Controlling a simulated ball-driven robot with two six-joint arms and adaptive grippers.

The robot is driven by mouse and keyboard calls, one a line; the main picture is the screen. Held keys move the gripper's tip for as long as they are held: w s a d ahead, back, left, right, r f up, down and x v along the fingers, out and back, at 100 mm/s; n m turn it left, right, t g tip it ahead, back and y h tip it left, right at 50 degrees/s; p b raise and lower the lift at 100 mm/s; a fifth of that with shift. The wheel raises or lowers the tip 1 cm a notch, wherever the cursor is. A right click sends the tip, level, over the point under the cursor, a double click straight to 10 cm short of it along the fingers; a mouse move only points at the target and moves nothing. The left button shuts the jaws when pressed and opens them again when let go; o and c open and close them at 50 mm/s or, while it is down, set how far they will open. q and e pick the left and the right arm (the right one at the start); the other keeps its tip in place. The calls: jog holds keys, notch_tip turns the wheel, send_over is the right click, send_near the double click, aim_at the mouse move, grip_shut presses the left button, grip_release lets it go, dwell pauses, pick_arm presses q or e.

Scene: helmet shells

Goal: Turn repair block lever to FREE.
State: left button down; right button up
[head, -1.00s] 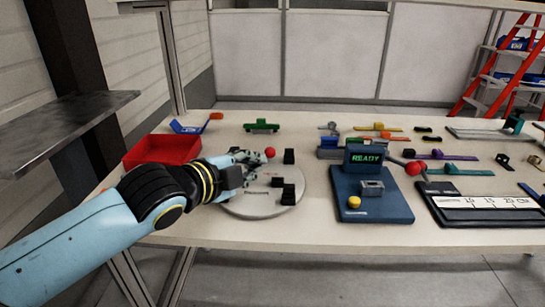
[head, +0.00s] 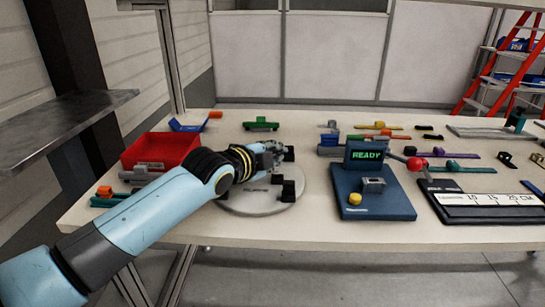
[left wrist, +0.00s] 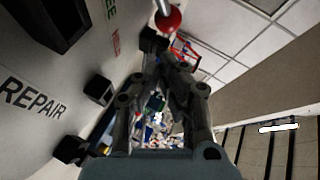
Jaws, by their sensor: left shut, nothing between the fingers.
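The repair block is a round grey disc (head: 255,204) with black blocks on it, on the front left of the table. In the left wrist view its face reads REPAIR (left wrist: 32,100), with a partly cut-off green word and a small red mark near the top. The lever's red ball knob (left wrist: 168,20) shows at the top of that view, just beyond my fingertips. My left gripper (head: 279,151) is shut and empty above the disc's far side, and its fingers (left wrist: 168,62) point toward the knob. I cannot tell whether they touch it. The arm hides the knob in the head view.
A blue READY device (head: 372,205) with a yellow button stands right of the disc, beside another red knob (head: 415,164). A green part (head: 261,124) lies behind. The table's front edge is close.

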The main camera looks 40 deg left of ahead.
pick_arm(q)
jog(key=shift+w+a+f, duration=0.45)
jog(key=shift+w+a, duration=0.15)
jog(key=shift+a, duration=0.15)
